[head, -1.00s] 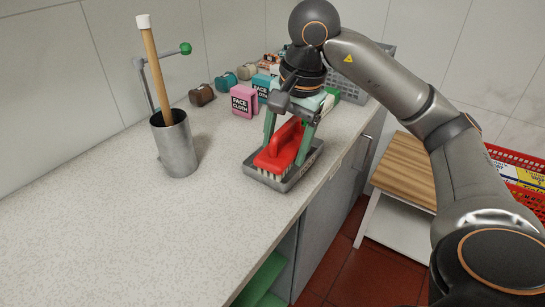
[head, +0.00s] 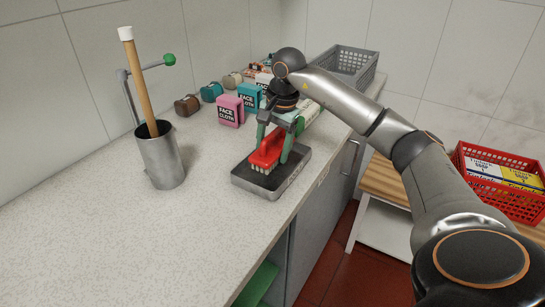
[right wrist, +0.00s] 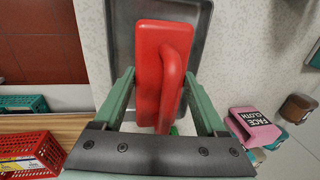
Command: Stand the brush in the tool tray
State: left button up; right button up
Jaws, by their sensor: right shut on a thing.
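The red brush (head: 266,153) with pale bristles is over the grey metal tool tray (head: 262,189) on the counter. Its bristles point down and its handle is up. I cannot tell whether the bristles touch the tray floor. My right gripper (head: 275,143) reaches down from above, its green fingers on either side of the brush, shut on it. In the right wrist view the brush (right wrist: 150,60) lies between the fingers (right wrist: 158,88), with the tray (right wrist: 124,35) behind it. My left gripper is not in view.
A metal cup (head: 162,160) with a wooden-handled tool stands to the left. Face cloth boxes (head: 229,111), small jars (head: 188,104) and a grey basket (head: 345,66) are behind. A red basket (head: 500,180) sits right of the counter. The front left counter is clear.

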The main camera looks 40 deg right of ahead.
aim_at(280, 149)
jog(key=shift+w+d+f, duration=0.15)
jog(key=shift+f, duration=1.6)
jog(key=shift+f, duration=0.2)
jog(key=o, duration=1.2)
jog(key=shift+o, duration=0.2)
jog(key=shift+r, duration=0.1)
jog(key=r, duration=0.3)
jog(key=s+r, duration=0.1)
jog(key=r, duration=0.7)
jog(key=shift+s+d+p, duration=0.25)
jog(key=shift+s+p, duration=0.1)
jog(key=shift+s+r, duration=0.15)
jog(key=shift+r, duration=0.35)
